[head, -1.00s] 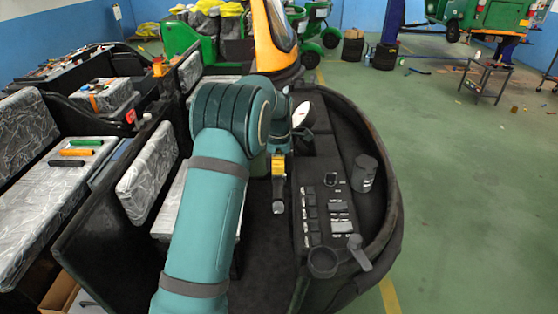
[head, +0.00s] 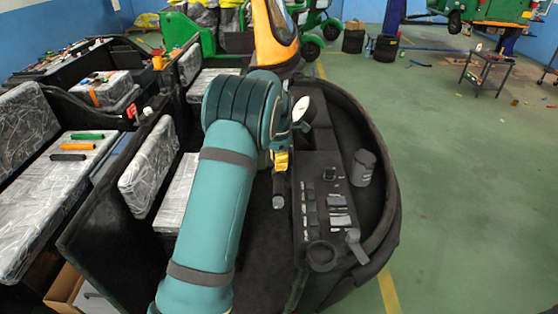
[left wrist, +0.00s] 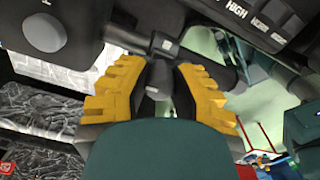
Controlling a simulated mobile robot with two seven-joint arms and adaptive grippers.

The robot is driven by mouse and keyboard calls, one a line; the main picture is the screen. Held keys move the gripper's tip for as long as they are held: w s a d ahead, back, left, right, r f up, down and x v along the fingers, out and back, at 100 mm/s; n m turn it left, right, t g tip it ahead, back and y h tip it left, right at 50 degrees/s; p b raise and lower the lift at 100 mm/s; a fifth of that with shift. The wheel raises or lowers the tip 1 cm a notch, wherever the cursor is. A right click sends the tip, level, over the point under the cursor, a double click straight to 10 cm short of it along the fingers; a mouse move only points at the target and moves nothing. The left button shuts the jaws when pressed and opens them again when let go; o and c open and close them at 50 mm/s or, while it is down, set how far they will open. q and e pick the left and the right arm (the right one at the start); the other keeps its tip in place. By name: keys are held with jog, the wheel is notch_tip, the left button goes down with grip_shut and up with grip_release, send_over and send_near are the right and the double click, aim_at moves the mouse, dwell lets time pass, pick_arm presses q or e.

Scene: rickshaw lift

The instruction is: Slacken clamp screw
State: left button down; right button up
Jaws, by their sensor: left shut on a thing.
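My left gripper (head: 280,161) shows partly in the head view, beside the dark dashboard, with its teal arm over the near side. In the left wrist view its two yellow ribbed fingers (left wrist: 160,92) are closed around a dark grey piece (left wrist: 160,72), which lies between them. This piece joins a black crosswise bar with a small block on it. A grey rounded end (head: 278,202) hangs just below the fingers in the head view. I cannot tell which part is the clamp screw; the wrist hides much of the grip. My right gripper is not in view.
The dashboard panel (head: 325,205) with switches and a grey cup (head: 362,168) is to the right of the gripper. A curved black body rim (head: 390,200) bounds it. Grey seats (head: 150,165) stand at left. The green floor (head: 470,190) at right is mostly clear.

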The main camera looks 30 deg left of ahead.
pick_arm(q)
jog(key=c, duration=0.8)
grip_release()
jog(key=shift+s+a, duration=0.15)
jog(key=shift+a, duration=0.05)
jog(key=shift+o, duration=0.2)
jog(key=shift+d, duration=0.1)
jog(key=shift+r, duration=0.45)
notch_tip(320, 180, up, 11)
